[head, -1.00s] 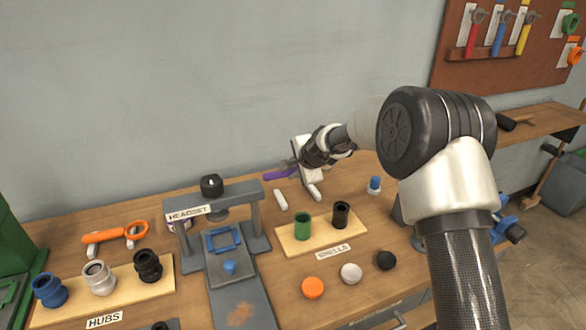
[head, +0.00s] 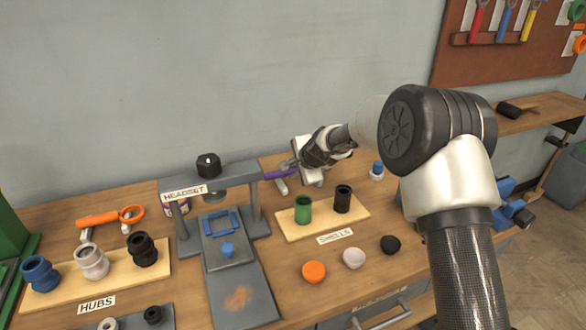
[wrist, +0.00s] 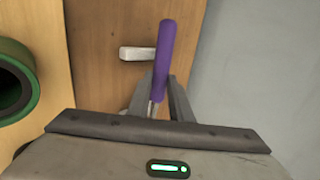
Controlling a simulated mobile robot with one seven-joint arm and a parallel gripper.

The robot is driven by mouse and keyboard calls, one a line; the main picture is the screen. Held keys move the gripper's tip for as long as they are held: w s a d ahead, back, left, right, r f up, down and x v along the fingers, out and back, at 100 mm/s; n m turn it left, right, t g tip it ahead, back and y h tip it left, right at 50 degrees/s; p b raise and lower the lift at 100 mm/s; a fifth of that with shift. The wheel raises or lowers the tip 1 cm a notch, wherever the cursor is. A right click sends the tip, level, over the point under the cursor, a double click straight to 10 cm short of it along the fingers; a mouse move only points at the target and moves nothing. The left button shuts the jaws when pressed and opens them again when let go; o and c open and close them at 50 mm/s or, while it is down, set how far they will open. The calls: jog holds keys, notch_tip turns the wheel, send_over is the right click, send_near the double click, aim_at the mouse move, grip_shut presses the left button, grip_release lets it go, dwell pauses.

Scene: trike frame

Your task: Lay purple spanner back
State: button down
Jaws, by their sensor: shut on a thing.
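My gripper (head: 291,164) is shut on the purple spanner, near the back of the bench to the right of the headset stand. The purple handle (head: 278,174) points left, towards the stand, in the head view. A small white rest (head: 281,187) stands on the bench below the handle. It also shows left of the handle in the wrist view (wrist: 136,53). The spanner appears above it; contact cannot be told. The spanner's far end is hidden.
The headset stand (head: 260,208) is close on the left. The shells board (head: 324,225) with a green shell (head: 303,209) and a black shell (head: 343,198) lies in front. An orange spanner (head: 100,218) lies at left. The wall is behind.

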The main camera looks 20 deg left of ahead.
jog(key=shift+f, duration=0.55)
jog(key=shift+f+b, duration=0.1)
jog(key=shift+b, duration=0.25)
jog(key=shift+f, duration=0.15)
jog(key=c, duration=1.5)
grip_release()
jog(key=v, duration=1.7)
jog(key=shift+s+r, duration=0.1)
jog(key=shift+r, duration=0.15)
